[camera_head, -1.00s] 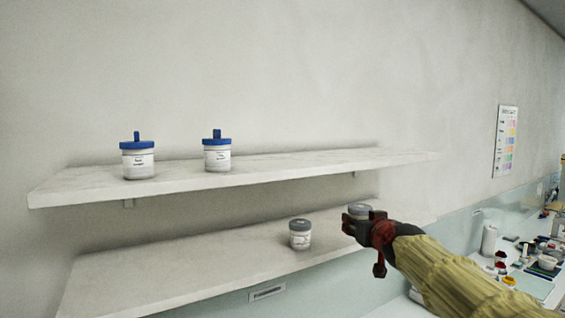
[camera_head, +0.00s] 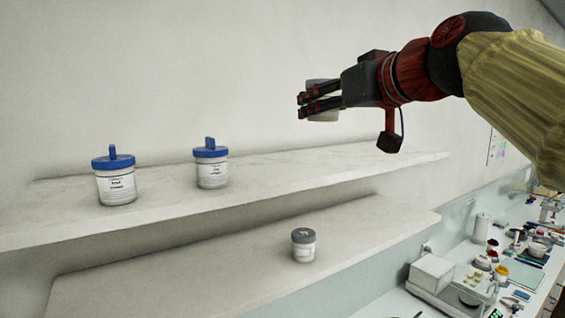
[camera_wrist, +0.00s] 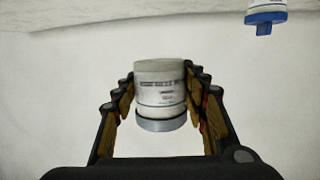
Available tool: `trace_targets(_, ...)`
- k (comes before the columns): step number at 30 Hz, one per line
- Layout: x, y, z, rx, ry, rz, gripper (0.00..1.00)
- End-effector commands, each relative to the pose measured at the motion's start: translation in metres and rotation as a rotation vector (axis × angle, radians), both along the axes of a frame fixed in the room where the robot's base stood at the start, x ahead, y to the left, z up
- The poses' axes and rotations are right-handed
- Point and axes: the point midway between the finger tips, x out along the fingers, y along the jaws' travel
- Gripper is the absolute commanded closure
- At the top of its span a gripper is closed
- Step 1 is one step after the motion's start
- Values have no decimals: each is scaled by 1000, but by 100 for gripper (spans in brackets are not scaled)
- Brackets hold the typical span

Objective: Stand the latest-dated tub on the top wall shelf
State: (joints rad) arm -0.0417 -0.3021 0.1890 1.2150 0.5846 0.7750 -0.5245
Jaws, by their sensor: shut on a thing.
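My gripper (camera_head: 304,105) is shut on a small white tub (camera_head: 325,117), held above the right part of the top wall shelf (camera_head: 310,166). In the wrist view the held tub (camera_wrist: 160,92) sits between both fingers, its grey lid toward the picture bottom; its label is too blurred to read. Two white tubs with blue knobbed lids, the left one (camera_head: 116,188) and the right one (camera_head: 211,173), stand upright on the top shelf's left half. A smaller grey-lidded tub (camera_head: 303,251) stands on the lower shelf (camera_head: 200,258). I cannot read any dates.
The top shelf is clear right of the blue-lidded tubs. One blue-lidded tub (camera_wrist: 264,17) shows at the wrist view's upper right. A cluttered counter with a white boxy device (camera_head: 440,278) lies lower right.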

Motion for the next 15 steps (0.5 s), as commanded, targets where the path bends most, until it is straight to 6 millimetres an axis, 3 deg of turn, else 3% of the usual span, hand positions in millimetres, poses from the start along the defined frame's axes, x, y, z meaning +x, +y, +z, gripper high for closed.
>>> trace_targets(11,70,45,-36,-1,4,2,92)
trace_targets(15,87,55,-62,0,3,1,92)
